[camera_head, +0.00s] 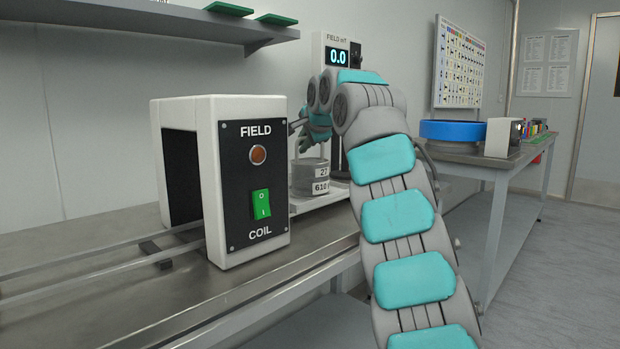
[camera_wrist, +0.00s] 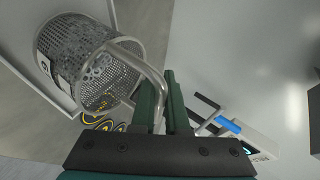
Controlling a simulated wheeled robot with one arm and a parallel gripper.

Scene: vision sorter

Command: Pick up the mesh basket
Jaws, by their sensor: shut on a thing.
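The mesh basket (camera_head: 309,179) is a grey metal cylinder with white labels, one reading 610. In the head view it is upright at the white tray behind the coil box; I cannot tell whether it touches the tray. In the wrist view the basket (camera_wrist: 88,62) shows at upper left, with grey round metal parts inside and a bent tube handle (camera_wrist: 135,53). My gripper (camera_wrist: 166,78) has dark green fingers shut on this handle. In the head view my gripper (camera_head: 308,132) is above the basket, partly hidden by my wrist.
The white and black FIELD COIL box (camera_head: 256,190) stands left of the basket, with rails (camera_head: 110,257) running left from it. A FIELD mT display (camera_head: 338,56) stands behind. A blue round container (camera_head: 452,131) is on the right bench. The bench front is clear.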

